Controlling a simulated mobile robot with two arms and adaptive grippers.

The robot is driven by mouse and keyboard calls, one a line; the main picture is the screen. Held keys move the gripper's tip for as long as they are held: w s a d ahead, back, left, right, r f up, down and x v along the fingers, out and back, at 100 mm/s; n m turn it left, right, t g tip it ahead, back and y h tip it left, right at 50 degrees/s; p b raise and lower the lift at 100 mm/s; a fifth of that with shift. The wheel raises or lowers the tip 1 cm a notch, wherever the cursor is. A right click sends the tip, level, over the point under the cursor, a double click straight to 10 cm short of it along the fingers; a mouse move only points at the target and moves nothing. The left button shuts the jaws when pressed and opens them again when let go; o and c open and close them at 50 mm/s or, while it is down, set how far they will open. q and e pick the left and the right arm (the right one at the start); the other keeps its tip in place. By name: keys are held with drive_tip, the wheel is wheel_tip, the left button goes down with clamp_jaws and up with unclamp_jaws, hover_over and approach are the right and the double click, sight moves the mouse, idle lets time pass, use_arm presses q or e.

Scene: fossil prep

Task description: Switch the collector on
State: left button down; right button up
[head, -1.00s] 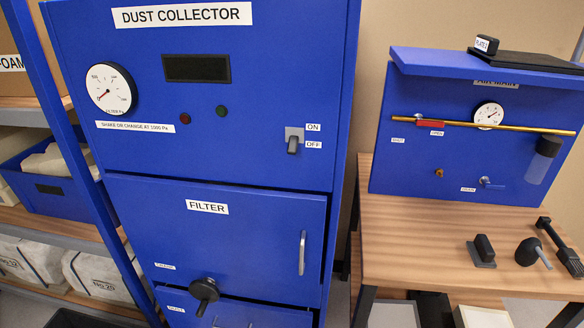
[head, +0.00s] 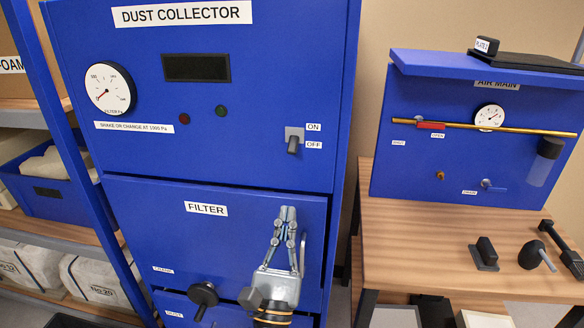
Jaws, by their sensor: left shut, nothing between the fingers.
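The blue dust collector (head: 130,55) fills the left and middle of the head view. The lever points down, on the OFF side. The display (head: 196,68) is dark. My left gripper (head: 288,210) is shut and empty, fingers pointing up, in front of the filter door below the switch. It covers part of the door handle. My right gripper is not in view.
A round gauge (head: 110,88) is at upper left. A wooden bench (head: 420,240) with an air main panel (head: 400,165) and small tools stands at right. Shelves (head: 50,240) with wrapped blocks stand at left.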

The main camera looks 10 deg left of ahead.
sight(293, 145)
use_arm(q)
drive_tip(key=shift+s+a+r+n+y, duration=0.1)
drive_tip(key=shift+a+r+n+y, duration=0.05)
drive_tip(key=shift+r+n+y, duration=0.2)
drive_tip(key=p+x, duration=0.4)
drive_tip(key=x, duration=0.5)
drive_tip(key=shift+p, duration=0.3)
drive_tip(key=shift+w+r, duration=0.25)
drive_tip(key=shift+w, duration=0.15)
